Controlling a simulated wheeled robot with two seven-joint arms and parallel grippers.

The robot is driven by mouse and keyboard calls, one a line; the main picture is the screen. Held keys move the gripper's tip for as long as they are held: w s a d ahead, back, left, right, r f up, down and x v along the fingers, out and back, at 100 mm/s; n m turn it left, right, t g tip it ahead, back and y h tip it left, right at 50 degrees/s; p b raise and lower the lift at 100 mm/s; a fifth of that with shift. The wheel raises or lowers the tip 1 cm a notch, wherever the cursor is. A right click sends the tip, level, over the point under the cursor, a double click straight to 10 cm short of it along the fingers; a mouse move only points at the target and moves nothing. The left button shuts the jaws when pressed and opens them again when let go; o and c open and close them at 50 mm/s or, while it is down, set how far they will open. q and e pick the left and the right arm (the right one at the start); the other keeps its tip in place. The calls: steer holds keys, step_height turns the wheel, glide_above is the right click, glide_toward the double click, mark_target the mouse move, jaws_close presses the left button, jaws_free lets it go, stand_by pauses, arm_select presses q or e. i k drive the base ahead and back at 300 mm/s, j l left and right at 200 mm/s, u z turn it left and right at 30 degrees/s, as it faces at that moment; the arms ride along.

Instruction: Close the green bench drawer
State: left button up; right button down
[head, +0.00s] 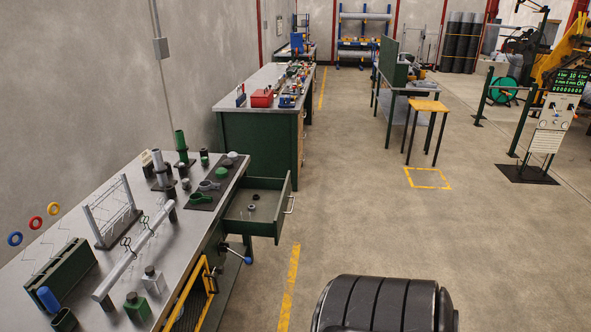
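The green bench drawer (285,208) stands pulled out from the right side of the near workbench (215,215). Its front panel faces right and has a pale bar handle (291,205). Two small dark round parts (253,202) lie inside on the drawer's floor. Neither my left nor my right gripper shows in the head view, so I cannot see their state or where they are relative to the drawer.
The bench top holds a wire rack (110,210), a grey tube (133,252), bottles and green parts. A blue-knobbed lever (237,253) sticks out below the drawer. A second green bench (258,137) stands beyond. The floor (370,220) right of the drawer is clear.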

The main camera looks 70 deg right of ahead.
mark_target(268, 218)
steer(key=l+z, duration=0.1)
steer(key=z, duration=0.35)
steer(key=k+l+z, duration=0.1)
steer(key=z, duration=0.35)
steer(key=l+z, duration=0.2)
steer(key=z, duration=0.85)
steer(key=i+l+u, duration=0.15)
steer(key=i, duration=0.3)
steer(key=i+l+u, duration=0.15)
steer(key=i, duration=0.3)
